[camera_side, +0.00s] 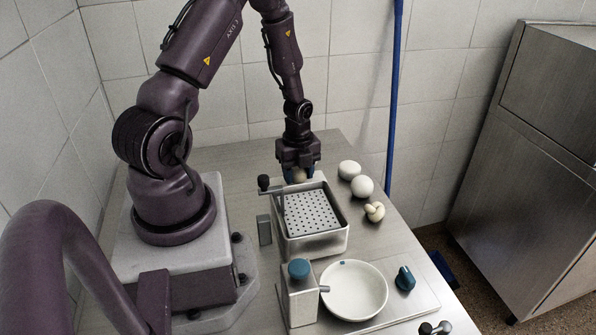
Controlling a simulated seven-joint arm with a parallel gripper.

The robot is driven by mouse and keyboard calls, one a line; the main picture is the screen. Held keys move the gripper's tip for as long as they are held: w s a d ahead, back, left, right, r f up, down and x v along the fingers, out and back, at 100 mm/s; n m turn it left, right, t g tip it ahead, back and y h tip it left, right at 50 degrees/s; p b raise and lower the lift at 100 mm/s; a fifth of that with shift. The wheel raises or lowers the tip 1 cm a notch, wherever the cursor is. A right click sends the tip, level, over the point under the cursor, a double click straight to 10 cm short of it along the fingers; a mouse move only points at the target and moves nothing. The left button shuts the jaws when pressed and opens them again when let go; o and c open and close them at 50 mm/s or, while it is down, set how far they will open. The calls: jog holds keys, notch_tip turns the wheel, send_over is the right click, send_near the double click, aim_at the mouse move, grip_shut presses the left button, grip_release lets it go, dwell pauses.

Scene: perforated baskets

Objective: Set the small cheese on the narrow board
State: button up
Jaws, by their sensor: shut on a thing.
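My gripper (299,175) points down at the back edge of the perforated metal basket (345,240). A knotted pale cheese (375,211) lies nearer the front. I cannot pick out the narrow board with certainty.
A metal box with a blue knob (299,270) stands in front of the basket. A white bowl (355,290) sits beside it on a flat pale panel (425,296), with a blue knob-like piece (404,279) to the right. A dark-knobbed lever (264,183) stands at the basket's left.

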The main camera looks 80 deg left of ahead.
jog(key=shift+f, duration=0.4)
jog(key=o, duration=1)
jog(key=shift+r, duration=4)
